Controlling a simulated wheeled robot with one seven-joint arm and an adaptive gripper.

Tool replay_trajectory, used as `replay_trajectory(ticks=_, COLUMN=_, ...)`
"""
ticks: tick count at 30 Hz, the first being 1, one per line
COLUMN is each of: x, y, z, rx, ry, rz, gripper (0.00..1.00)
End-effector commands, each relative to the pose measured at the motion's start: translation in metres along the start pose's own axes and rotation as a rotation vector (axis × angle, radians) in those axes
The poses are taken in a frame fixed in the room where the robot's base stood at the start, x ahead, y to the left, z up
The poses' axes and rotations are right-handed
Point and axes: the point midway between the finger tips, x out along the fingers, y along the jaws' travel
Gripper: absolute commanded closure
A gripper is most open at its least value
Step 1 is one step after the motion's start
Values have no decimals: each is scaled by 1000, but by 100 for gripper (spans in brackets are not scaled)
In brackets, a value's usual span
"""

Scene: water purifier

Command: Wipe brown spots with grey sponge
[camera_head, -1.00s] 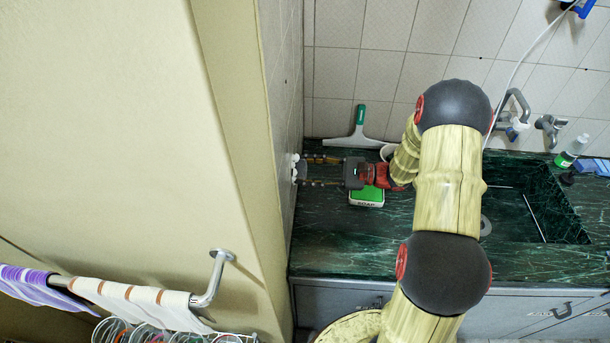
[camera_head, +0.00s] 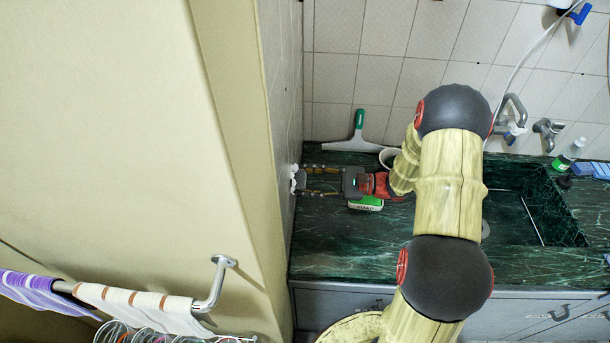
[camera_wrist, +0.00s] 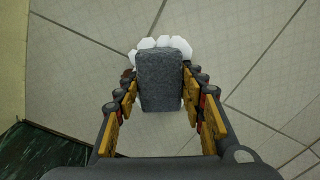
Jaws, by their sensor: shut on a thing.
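My gripper (camera_head: 305,181) is shut on the grey sponge (camera_wrist: 160,80), which sits between its fingertips in the wrist view. In the head view the sponge (camera_head: 301,180) is small, at the left tiled wall. In the wrist view the sponge is in front of the pale tiled wall (camera_wrist: 240,45), and white foam-like lumps (camera_wrist: 178,45) show around its far end. A small brown patch (camera_wrist: 127,73) shows just left of the sponge, partly hidden by the finger. Any spots behind the sponge are hidden.
A green and white soap box (camera_head: 366,204) lies on the dark green counter (camera_head: 330,240) under my gripper. The sink (camera_head: 530,205) is at right; a towel rail (camera_head: 215,285) is at front left.

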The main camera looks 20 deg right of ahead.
Motion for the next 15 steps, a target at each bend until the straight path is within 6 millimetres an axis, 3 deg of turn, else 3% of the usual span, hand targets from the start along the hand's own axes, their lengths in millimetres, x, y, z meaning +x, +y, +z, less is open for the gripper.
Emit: replay_trajectory(ticks=15, x=-1, y=30, z=17, rx=2, ry=-1, rz=3, gripper=80)
